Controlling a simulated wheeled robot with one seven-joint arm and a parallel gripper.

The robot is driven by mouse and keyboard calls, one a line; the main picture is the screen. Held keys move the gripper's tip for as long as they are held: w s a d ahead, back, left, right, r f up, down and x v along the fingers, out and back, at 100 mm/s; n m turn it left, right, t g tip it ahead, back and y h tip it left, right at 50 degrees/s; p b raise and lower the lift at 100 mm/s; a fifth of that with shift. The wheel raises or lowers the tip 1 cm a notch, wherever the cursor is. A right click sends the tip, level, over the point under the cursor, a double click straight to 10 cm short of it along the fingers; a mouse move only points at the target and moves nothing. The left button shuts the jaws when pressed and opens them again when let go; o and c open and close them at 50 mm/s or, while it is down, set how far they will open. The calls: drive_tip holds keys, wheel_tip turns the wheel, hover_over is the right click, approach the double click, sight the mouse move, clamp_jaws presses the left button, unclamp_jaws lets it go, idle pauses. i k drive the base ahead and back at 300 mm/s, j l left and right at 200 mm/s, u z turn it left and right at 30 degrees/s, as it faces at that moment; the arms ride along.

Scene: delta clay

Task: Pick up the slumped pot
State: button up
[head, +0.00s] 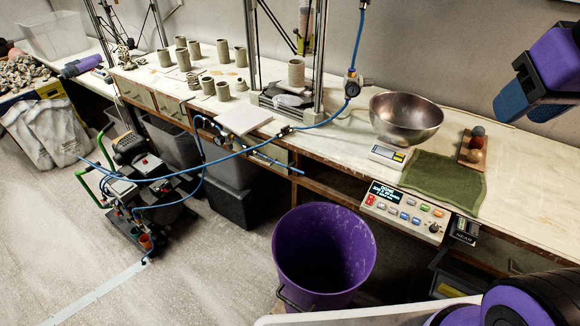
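Several grey-green clay pots (223,50) stand on the long bench at the upper left. Most look like upright cylinders. A shorter, uneven piece (192,80) sits among them, but it is too small to tell whether it is the slumped pot. Another upright pot (296,73) stands in the printer frame, with a pale grey lump in front of it. What looks like my gripper (540,75), purple with dark blue textured pads, is at the upper right, cut off by the picture edge. It is far from the pots, and its opening is not clear.
A purple bin (323,250) stands on the floor before the bench. A metal bowl (406,116), green cloth (445,182) and control panel (405,213) occupy the bench's right part. A blue hose (240,148) hangs across the bench front. Floor at left is partly clear.

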sight(241, 86)
drive_tip(key=k+j+u, duration=0.3)
drive_tip(key=j, duration=0.15)
drive_tip(key=i+u, duration=0.1)
drive_tip(key=u, duration=0.25)
drive_tip(key=i+j+u, duration=0.1)
drive_tip(key=u, duration=0.3)
drive_tip(key=i+u, duration=0.1)
drive_tip(key=u, duration=0.25)
drive_tip(key=i+u, duration=0.2)
drive_tip(key=i, duration=1.7)
drive_tip(key=i+j+z, duration=0.15)
drive_tip(key=i+z, duration=0.15)
drive_tip(key=i, duration=0.25)
drive_tip(key=i+z, duration=0.1)
drive_tip(key=z, duration=0.7)
drive_tip(key=i+z, duration=0.15)
drive_tip(key=z, duration=0.3)
